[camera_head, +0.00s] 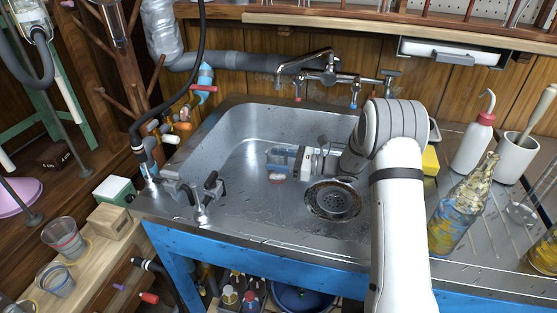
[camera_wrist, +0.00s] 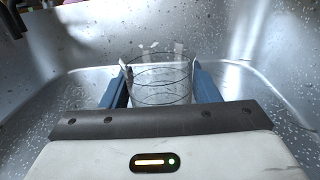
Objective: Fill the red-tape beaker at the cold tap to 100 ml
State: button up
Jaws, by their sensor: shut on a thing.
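My gripper (camera_head: 279,159) is low inside the sink basin, left of the drain. In the wrist view its two blue fingers (camera_wrist: 163,88) are shut on a clear glass beaker (camera_wrist: 160,80) with dark ring lines, one finger on each side. The beaker looks about upright and no water shows in it. A small red and white patch shows below the fingers in the head view; I cannot tell whether it is tape. The metal tap (camera_head: 328,76) is on the back wall, above and right of my gripper. A blue mark (camera_head: 354,101) is on its right side and a red one on its left.
The steel sink (camera_head: 225,140) has a drain (camera_head: 333,200) right of my gripper. Two beakers (camera_head: 63,238) stand on the left bench, one with a reddish band.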

jog(key=shift+f, duration=0.1)
jog(key=o, duration=1.2)
